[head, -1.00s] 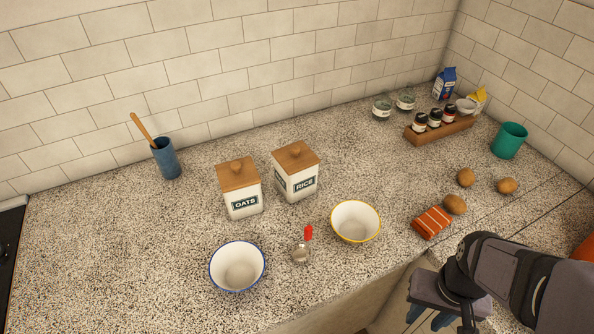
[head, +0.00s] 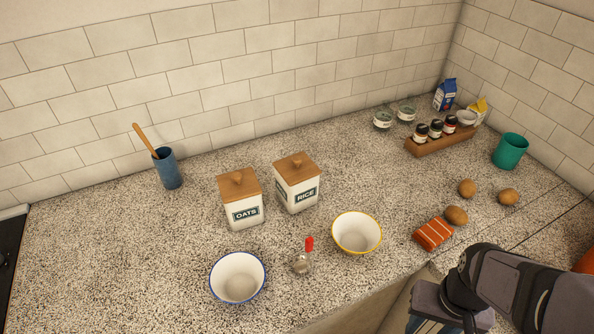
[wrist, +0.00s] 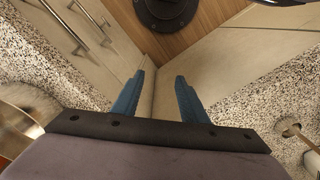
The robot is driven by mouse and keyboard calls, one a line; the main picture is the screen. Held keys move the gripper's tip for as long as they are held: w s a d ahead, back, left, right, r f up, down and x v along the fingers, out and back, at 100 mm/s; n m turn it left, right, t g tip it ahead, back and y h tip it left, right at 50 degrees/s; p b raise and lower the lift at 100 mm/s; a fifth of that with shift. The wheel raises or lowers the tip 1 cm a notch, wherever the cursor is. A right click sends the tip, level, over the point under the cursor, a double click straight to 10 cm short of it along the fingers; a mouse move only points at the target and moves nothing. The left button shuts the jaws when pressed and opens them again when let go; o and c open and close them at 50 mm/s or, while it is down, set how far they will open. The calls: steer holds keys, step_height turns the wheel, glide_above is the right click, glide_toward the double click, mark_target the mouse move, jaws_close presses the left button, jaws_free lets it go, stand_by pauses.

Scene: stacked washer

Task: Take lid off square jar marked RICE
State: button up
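The square white jar marked RICE (head: 299,196) stands upright on the counter in the head view. Its wooden lid (head: 297,166) with a small knob is seated on top. A matching jar marked OATS (head: 243,211) with its own wooden lid (head: 238,184) stands just left of it. My gripper shows in the wrist view (wrist: 161,98), with two blue fingers apart and nothing between them. In the head view my arm is at the lower right, over the counter's front edge, far from the jars; the fingertips are hardly visible there.
A yellow-rimmed bowl (head: 357,233), a blue-rimmed bowl (head: 238,277) and a red-handled scoop (head: 303,259) lie in front of the jars. A blue utensil cup (head: 168,169) stands left. Space behind the jars is clear.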

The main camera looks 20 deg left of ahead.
steer(key=w+a+r+t+p, duration=0.1)
steer(key=w+a+r, duration=0.2)
steer(key=w, duration=0.2)
steer(key=w+a+r+p, duration=0.1)
steer(key=w+a+r, duration=0.2)
steer(key=w, duration=0.2)
steer(key=n+t+p, duration=0.1)
steer(key=t+p, duration=0.2)
steer(key=p, duration=0.2)
glide_toward(297, 159)
steer(key=f, duration=0.1)
steer(key=shift+w+a+f+p, duration=0.15)
steer(key=shift+f+p, duration=0.5)
steer(key=shift+f, duration=0.55)
steer(key=shift+w+f+p, duration=0.2)
steer(key=shift+p, duration=0.2)
steer(key=p+x, duration=0.1)
steer(key=x, duration=0.1)
steer(key=p+x, duration=0.1)
steer(key=shift+w+d+f, duration=0.2)
steer(key=shift+w+f, duration=0.05)
steer(key=shift+w, duration=0.15)
steer(key=shift+w+f+t, duration=0.1)
steer(key=shift+f+t, duration=0.2)
steer(key=shift+f, duration=0.15)
jaws_close()
